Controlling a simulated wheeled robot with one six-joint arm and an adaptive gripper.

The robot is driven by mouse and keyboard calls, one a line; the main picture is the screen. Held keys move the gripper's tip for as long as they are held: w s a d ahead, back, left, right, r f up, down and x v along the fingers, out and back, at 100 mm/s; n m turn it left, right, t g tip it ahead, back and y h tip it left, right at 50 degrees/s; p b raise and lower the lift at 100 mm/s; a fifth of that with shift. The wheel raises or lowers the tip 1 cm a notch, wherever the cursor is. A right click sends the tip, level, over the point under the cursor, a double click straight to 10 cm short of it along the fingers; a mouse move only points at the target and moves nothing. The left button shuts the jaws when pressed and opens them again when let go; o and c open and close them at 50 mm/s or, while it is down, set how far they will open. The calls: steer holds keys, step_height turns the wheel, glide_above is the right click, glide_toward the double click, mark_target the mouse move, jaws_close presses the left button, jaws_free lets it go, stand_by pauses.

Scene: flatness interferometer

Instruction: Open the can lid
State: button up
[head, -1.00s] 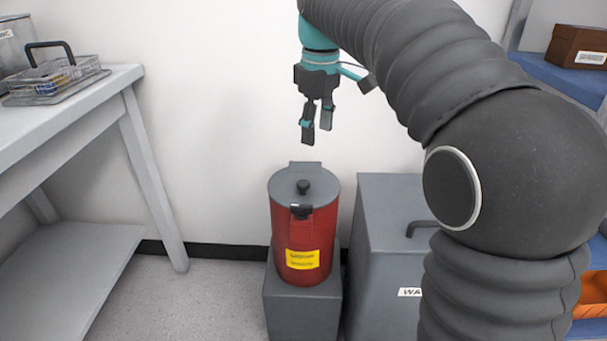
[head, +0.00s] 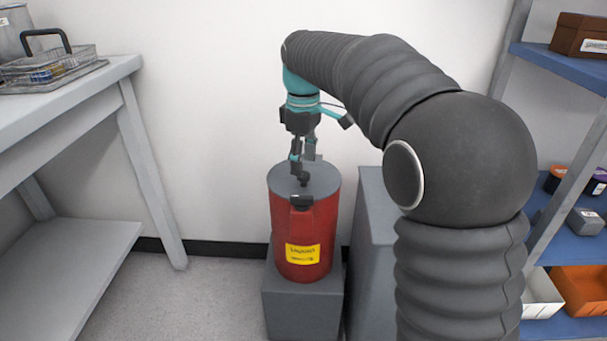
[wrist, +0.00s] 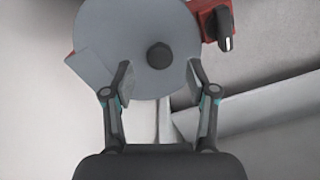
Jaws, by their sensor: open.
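The red can (head: 303,238) stands upright on a grey block, with a yellow label on its front. Its round grey lid (head: 322,184) lies flat on top and is closed. A black knob (head: 304,180) stands on the lid; in the wrist view the knob (wrist: 159,56) is just beyond the fingertips. My gripper (head: 303,167) is open and points down just above the lid, empty. In the wrist view its fingers (wrist: 160,78) are spread wide, one to each side of the knob's line. A black latch or handle (wrist: 221,28) sticks out at the can's rim.
A grey bin (head: 372,225) stands close to the right of the can's grey block (head: 302,303). A grey table (head: 112,75) with a wire basket (head: 50,70) is at left. A blue shelf (head: 565,68) with boxes is at right. The wall is behind.

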steer(key=shift+f, duration=1.5)
jaws_close()
